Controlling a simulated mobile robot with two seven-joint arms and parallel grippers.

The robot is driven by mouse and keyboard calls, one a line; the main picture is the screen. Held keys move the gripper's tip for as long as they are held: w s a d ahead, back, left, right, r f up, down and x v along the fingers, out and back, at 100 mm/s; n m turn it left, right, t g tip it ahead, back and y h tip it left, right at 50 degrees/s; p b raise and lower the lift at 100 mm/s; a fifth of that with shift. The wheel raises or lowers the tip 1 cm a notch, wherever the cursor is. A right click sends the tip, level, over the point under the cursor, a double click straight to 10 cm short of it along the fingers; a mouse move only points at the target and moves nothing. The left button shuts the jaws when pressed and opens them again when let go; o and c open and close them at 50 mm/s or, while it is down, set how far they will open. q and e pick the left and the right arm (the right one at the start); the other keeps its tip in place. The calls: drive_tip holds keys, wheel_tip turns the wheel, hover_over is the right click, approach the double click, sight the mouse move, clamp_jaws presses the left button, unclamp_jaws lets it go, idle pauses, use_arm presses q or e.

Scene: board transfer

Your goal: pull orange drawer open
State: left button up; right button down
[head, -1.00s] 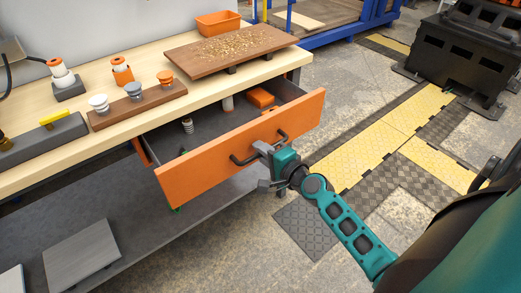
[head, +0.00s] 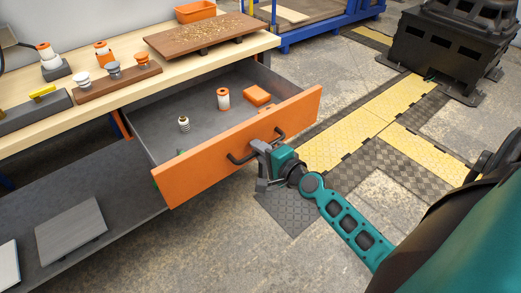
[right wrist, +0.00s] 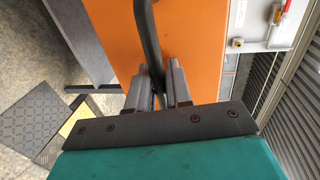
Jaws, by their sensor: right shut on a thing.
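The orange drawer (head: 205,160) stands well out from under the workbench, its grey inside in plain view. Its dark bar handle (head: 240,159) is on the orange front. My right gripper (head: 262,150) is shut on the handle. In the right wrist view the handle (right wrist: 149,40) runs down between the two fingers (right wrist: 158,92), against the orange front (right wrist: 195,40). My left gripper is in neither view now.
In the drawer are a metal-threaded part (head: 184,124), a white and orange cylinder (head: 223,99) and an orange block (head: 257,95). The workbench top (head: 185,78) holds a wooden board (head: 205,36) and an orange bin (head: 195,11). Floor in front is clear.

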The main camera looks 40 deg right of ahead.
drive_tip(key=shift+s, duration=0.1)
idle(0.3)
drive_tip(key=c, duration=1.2)
unclamp_jaws()
use_arm(q)
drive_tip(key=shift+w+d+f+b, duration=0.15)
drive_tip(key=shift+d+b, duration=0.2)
drive_tip(key=shift+b, duration=0.35)
use_arm(e)
drive_tip(key=v, duration=1.3)
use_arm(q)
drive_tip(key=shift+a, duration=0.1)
